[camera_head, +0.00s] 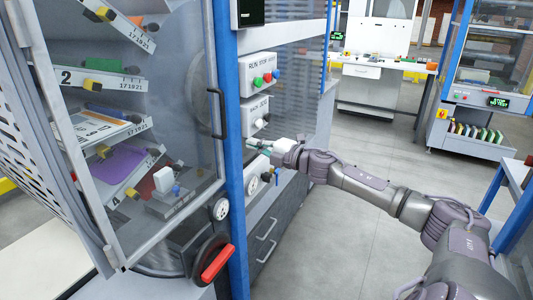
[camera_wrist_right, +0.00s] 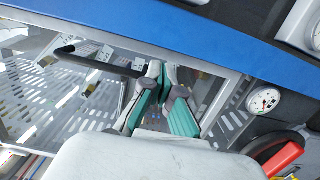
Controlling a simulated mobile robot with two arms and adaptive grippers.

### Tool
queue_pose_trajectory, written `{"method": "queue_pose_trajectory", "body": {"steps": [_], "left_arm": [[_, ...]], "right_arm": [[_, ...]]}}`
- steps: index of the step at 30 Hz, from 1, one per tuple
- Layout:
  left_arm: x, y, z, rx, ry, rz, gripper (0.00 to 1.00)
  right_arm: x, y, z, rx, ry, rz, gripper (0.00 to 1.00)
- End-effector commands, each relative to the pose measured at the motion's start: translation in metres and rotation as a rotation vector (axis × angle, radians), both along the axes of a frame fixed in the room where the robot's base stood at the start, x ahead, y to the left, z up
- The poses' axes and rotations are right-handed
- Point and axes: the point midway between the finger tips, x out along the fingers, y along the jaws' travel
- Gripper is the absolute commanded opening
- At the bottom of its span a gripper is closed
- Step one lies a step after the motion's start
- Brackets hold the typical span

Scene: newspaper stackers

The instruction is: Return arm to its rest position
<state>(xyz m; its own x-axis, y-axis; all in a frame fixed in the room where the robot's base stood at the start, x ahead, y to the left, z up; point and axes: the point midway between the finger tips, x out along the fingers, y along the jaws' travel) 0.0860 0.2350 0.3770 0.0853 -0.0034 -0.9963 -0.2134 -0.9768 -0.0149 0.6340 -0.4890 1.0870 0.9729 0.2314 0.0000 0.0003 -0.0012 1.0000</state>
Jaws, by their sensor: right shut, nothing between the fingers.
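My right arm comes in from the lower right in the head view. My left gripper is not in view.
A red-handled rotary switch (camera_head: 216,262) sits low on the machine, also visible in the wrist view (camera_wrist_right: 283,159). Grey drawers (camera_head: 265,240) stand below my gripper. Open floor (camera_head: 345,235) lies to the right.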

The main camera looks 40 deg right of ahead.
Motion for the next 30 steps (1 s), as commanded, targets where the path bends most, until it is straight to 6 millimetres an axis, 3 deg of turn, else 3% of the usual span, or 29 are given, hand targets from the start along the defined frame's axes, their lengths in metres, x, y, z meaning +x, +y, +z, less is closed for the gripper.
{"method": "queue_pose_trajectory", "body": {"steps": [3, 9, 23, 26, 29, 30], "left_arm": [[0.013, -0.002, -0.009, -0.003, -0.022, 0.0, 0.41], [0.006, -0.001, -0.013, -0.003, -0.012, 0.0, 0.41], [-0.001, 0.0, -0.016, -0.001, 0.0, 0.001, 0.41], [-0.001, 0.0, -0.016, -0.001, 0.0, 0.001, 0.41], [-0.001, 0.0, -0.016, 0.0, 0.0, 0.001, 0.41], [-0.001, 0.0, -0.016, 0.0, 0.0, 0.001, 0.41]], "right_arm": [[-0.014, -0.003, -0.004, -0.005, 0.004, 0.004, 0.0], [-0.027, -0.009, -0.003, -0.002, 0.004, 0.002, 0.0], [-0.034, -0.011, 0.0, 0.0, 0.001, 0.001, 0.0], [-0.034, -0.02, -0.016, 0.03, 0.018, -0.026, 0.0], [-0.037, -0.041, -0.057, 0.103, 0.063, -0.096, 0.0], [-0.04, -0.051, -0.08, 0.145, 0.088, -0.135, 0.0]]}}
